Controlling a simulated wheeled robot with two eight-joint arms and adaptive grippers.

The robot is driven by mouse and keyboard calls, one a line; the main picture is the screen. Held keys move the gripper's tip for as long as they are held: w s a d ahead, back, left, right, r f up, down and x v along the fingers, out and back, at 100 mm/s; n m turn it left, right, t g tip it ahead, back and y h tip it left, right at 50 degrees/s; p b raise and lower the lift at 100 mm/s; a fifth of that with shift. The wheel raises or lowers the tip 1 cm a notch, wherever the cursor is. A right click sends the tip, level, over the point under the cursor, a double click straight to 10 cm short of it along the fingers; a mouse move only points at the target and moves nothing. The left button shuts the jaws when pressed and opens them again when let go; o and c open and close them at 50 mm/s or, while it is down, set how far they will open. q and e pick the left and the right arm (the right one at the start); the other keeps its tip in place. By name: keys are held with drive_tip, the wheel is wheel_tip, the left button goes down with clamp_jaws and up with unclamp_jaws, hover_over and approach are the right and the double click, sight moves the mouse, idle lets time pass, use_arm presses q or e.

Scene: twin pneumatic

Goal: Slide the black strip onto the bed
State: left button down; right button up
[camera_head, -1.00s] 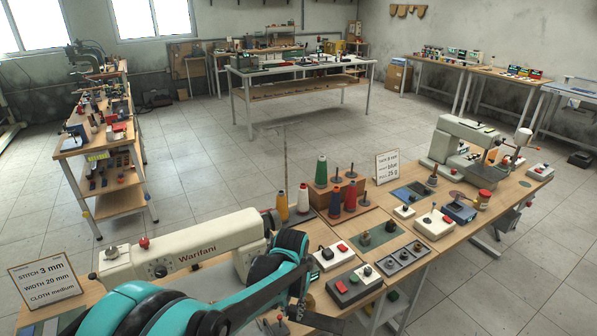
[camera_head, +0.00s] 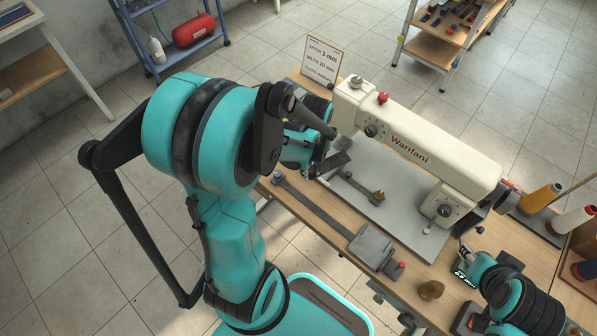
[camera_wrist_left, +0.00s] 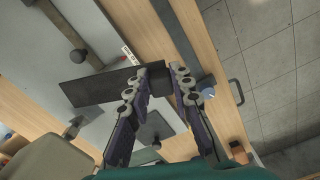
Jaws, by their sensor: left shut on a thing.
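The black strip (camera_head: 332,163) is a flat dark plate by my left gripper (camera_head: 312,172), at the left end of the sewing machine. In the left wrist view the strip (camera_wrist_left: 92,88) lies crosswise. My left gripper (camera_wrist_left: 161,78) is shut on its right end, and the strip's other end reaches over the grey bed (camera_wrist_left: 105,35). In the head view the bed (camera_head: 397,217) is the flat plate below the cream machine arm. I cannot tell whether the strip touches it. My right arm shows at the lower right; its gripper fingers do not show.
The cream sewing machine (camera_head: 420,142) stands over the bed. A long grey bar (camera_head: 318,210) with a block (camera_head: 370,246) lies along the table's front. A brass-ended lever (camera_head: 362,187) lies at the bed's left. A sign (camera_head: 321,62) stands behind.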

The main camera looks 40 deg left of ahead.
use_arm(q)
drive_tip(key=f+n+b, duration=0.1)
drive_tip(key=f, duration=0.1)
drive_tip(key=s+a+f+n+b, duration=0.1)
drive_tip(key=f+b, duration=0.1)
drive_tip(key=s+a+f+n+b, duration=0.1)
drive_tip(key=f+n, duration=0.1)
drive_tip(key=shift+f, duration=0.15)
drive_tip(key=shift+w+d+r, duration=0.1)
drive_tip(key=shift+w+r, duration=0.15)
drive_tip(key=shift+w, duration=0.15)
drive_tip(key=shift+w+d, duration=0.15)
drive_tip(key=shift+w, duration=1.4)
drive_tip(key=shift+w+d, duration=0.1)
drive_tip(key=shift+w, duration=1.4)
drive_tip(key=shift+f+b, duration=0.35)
drive_tip(key=shift+f, duration=0.1)
drive_tip(key=c, duration=1.3)
unclamp_jaws()
drive_tip(key=shift+o, duration=0.2)
drive_tip(key=shift+r, duration=0.15)
